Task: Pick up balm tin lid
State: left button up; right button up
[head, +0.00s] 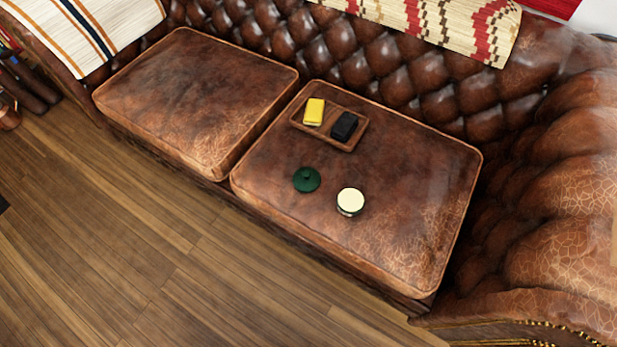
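The balm tin lid (306,180) is a dark green disc with a small knob on top. It lies flat, knob up, on the right seat cushion (400,240) of a brown leather sofa. Neither of my grippers shows in the head view.
Behind the lid, a wooden tray (299,120) holds a yellow block (314,111) and a black block (345,126). The left cushion (190,100) is bare. The tufted backrest (400,85) and right armrest (560,190) rise around the seat. The wooden floor (150,240) in front is clear.

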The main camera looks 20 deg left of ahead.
aim_at(306, 179)
jog(key=u, duration=1.45)
jog(key=i, duration=0.55)
jog(key=z, duration=1.85)
